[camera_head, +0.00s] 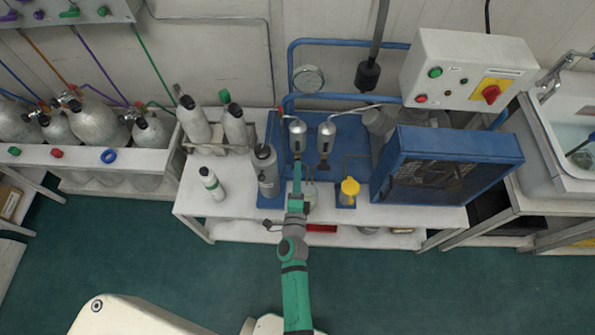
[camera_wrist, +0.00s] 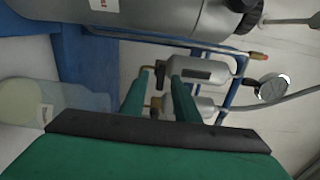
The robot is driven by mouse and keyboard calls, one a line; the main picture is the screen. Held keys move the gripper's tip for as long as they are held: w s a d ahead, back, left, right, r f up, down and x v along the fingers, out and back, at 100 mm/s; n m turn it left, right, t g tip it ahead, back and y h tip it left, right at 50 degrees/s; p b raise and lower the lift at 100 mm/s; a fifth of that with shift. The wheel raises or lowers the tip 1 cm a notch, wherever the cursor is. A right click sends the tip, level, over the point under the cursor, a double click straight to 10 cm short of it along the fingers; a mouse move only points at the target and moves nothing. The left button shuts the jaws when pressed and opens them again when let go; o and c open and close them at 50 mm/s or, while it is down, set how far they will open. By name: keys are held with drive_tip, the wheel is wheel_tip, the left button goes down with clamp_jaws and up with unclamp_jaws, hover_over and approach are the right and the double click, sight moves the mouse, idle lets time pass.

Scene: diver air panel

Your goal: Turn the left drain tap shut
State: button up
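Two silver separator bottles hang side by side on the blue panel, a left one (camera_head: 298,136) and a right one (camera_head: 326,134). In the wrist view they lie sideways, the left one (camera_wrist: 210,71) above the right one. The left drain tap (camera_wrist: 147,69) seems to be the small brass part at the left bottle's lower end, partly hidden by a finger. In the head view my arm hides it. My gripper (camera_head: 297,164) points up at the left bottle's underside. In the wrist view the gripper's (camera_wrist: 159,76) green fingers stand apart around the tap area; contact cannot be told.
A large grey cylinder (camera_head: 265,168) stands close left of my gripper. A yellow-capped part (camera_head: 349,188) stands to the right, before the blue fan housing (camera_head: 430,145). A small bottle (camera_head: 212,184) stands on the white bench's left. A gauge (camera_head: 309,78) is behind.

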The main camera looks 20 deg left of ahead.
drive_tip(key=v, duration=1)
idle(0.3)
drive_tip(key=s+d+r+n+h, duration=0.1)
drive_tip(key=s+d+r+n, duration=0.3)
drive_tip(key=s, duration=0.3)
drive_tip(key=s+d+r+n+g+h, duration=0.1)
drive_tip(key=s+d+r+n, duration=0.3)
drive_tip(key=s, duration=0.4)
drive_tip(key=s+d+r+n+g+h, duration=0.1)
drive_tip(key=s+d+r+n+h, duration=0.2)
drive_tip(key=s+d+r+n, duration=0.2)
drive_tip(key=s+n, duration=0.2)
drive_tip(key=s, duration=0.1)
drive_tip(key=shift+r, duration=0.25)
drive_tip(key=shift+s, duration=0.15)
idle(0.4)
